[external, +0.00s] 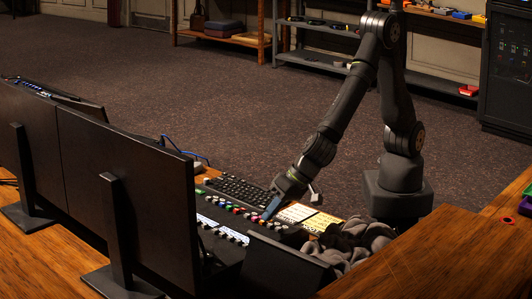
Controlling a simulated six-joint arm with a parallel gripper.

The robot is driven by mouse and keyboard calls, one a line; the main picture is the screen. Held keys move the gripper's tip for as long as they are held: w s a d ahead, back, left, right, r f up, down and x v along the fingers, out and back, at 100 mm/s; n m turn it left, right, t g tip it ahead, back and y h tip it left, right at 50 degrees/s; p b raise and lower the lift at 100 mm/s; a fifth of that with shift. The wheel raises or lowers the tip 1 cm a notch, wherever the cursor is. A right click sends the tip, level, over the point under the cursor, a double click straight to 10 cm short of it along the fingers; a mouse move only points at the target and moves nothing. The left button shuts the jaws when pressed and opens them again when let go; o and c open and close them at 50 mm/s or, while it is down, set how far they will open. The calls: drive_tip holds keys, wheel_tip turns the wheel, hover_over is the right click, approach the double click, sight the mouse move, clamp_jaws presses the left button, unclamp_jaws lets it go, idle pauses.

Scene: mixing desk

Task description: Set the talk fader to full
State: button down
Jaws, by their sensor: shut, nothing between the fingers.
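The mixing desk (212,210) is a dark panel with rows of small coloured and white caps, behind the monitors. My gripper (267,216) is shut and empty. It points down at the desk's right part, its tips low over or touching the panel beside the coloured caps; I cannot tell which. The talk fader cannot be picked out from the other controls at this size. Its label and position are not readable, and the monitors and my gripper hide part of the panel.
Two dark monitors (127,180) stand in front of the desk's left side. A black keyboard (240,189) lies behind the caps. Pale and yellow label sheets (318,222) lie right of my gripper. A dark box (285,265) and a crumpled grey cloth (355,245) are nearer the camera.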

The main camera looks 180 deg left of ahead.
sight(238, 242)
drive_tip(key=x, duration=0.5)
drive_tip(key=shift+w+d+r, duration=0.15)
drive_tip(key=shift+w+d, duration=0.65)
drive_tip(key=shift+w, duration=0.15)
drive_tip(key=shift+w+d, duration=0.5)
drive_tip(key=w+d, duration=0.4)
drive_tip(key=shift+w+d, duration=0.3)
drive_tip(key=shift+d, duration=0.05)
